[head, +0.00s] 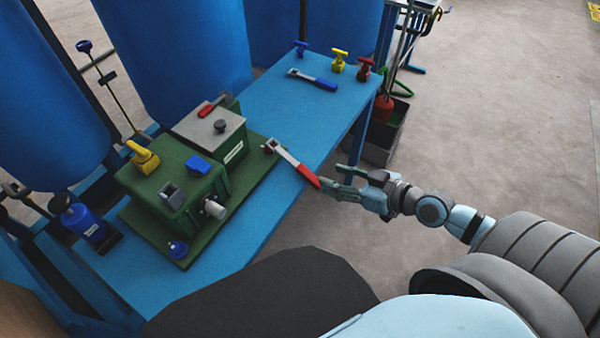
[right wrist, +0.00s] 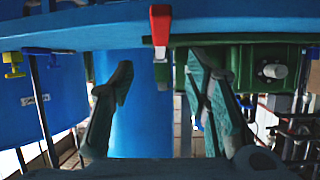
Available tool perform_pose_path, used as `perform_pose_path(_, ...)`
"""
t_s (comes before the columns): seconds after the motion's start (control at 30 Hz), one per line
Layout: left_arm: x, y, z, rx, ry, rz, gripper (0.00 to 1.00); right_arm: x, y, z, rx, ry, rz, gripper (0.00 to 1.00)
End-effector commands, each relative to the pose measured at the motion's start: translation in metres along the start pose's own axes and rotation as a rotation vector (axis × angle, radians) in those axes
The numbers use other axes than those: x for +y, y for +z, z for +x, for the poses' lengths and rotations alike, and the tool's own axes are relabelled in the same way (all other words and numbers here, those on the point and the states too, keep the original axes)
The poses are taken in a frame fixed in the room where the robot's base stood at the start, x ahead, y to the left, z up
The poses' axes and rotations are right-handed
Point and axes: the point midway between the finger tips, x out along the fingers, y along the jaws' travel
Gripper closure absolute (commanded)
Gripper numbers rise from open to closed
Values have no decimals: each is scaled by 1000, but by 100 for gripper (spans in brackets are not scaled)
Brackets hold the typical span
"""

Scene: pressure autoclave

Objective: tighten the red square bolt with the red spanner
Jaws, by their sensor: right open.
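The red spanner (head: 294,164) has a grey shank and a red handle. Its head lies at the right edge of the green base plate, and its handle sticks out past the blue table's edge. A small red piece shows at its head, likely the red square bolt (head: 268,147), mostly hidden. My right gripper (head: 336,183) is open just off the handle's end. In the right wrist view, the spanner's red handle (right wrist: 160,24) is ahead of the open, empty fingers (right wrist: 163,75), roughly midway between them and apart. My left gripper is not in view.
The green autoclave unit (head: 190,217) stands on the blue table (head: 265,95). A dark bin (head: 384,135) stands beyond the table's right edge.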

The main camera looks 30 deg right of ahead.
Motion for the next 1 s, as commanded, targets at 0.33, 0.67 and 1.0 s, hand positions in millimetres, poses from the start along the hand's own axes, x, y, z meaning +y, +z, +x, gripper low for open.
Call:
perform_pose_path(0.33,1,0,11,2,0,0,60,0,0,55,2,2,3,57)
perform_pose_path(0.67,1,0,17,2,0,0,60,-1,1,93,-2,1,0,57)
perform_pose_path(1.0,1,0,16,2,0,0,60,-1,1,92,-2,1,0,97)
